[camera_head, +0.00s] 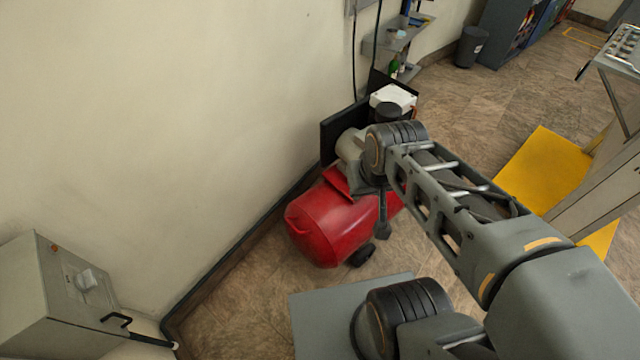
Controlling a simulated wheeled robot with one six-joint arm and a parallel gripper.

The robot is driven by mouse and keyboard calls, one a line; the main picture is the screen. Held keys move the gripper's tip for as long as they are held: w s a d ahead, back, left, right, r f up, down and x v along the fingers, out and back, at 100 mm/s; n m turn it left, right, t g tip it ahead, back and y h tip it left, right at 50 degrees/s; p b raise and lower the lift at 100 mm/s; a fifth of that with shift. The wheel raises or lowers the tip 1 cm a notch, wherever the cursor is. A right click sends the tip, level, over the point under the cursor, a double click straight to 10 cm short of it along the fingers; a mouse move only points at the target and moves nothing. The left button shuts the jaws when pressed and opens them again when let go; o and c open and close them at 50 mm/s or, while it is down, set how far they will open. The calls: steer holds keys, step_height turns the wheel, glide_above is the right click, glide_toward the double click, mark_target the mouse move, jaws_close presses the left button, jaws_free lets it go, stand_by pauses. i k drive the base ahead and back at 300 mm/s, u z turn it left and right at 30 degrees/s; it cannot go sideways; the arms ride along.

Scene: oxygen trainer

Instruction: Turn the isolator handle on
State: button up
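A grey metal cabinet (58,305) stands against the wall at the lower left. Its front face carries a small pale fitting (88,280) and a black bar-shaped handle (116,319). I cannot tell whether either is the isolator handle, or how it is set. My arm reaches from the lower right to the middle of the picture, well to the right of the cabinet. The fingers of my gripper cannot be made out at the arm's far end, in front of the red tank. Nothing held can be seen.
A red tank (322,222) stands on the floor by the wall, partly behind my arm. A white box (392,97) and shelves (404,35) are behind it. A yellow panel (545,170) lies at the right. A bin (470,47) stands at the back. Floor between cabinet and tank looks clear.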

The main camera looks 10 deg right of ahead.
mark_target(85, 282)
steer(key=u, duration=2.6)
steer(key=k, duration=0.35)
steer(key=u, duration=1.05)
steer(key=i, duration=0.85)
steer(key=z, duration=1.25)
steer(key=i, duration=0.4)
steer(key=z, duration=0.4)
